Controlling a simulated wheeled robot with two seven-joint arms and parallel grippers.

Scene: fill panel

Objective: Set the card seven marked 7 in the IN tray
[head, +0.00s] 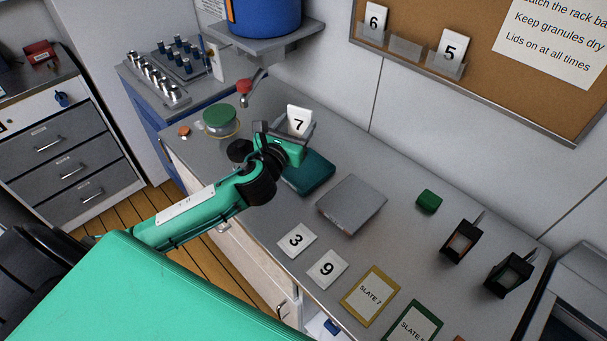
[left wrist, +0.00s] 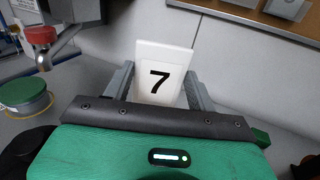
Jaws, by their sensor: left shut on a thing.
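The card seven (head: 299,121) is white with a black 7 and stands upright in my left gripper (head: 297,133), above the back part of the worktop. In the left wrist view the card (left wrist: 162,72) sits between the two grey fingers of my left gripper (left wrist: 160,85), its 7 facing the camera. I can read no IN label in either view, so I cannot tell which thing is the IN tray. A dark teal flat item (head: 312,176) lies just below and behind the gripper, and a grey square plate (head: 351,204) lies to its right. My right gripper is not in view.
Cards 3 (head: 297,240) and 9 (head: 327,269) lie flat near the front edge, beside the slate 7 frame (head: 370,296). A green-lidded jar (head: 220,120) stands left of the gripper. Cards 6 (head: 374,22) and 5 (head: 452,48) stand in wall holders. A small green block (head: 429,201) lies right.

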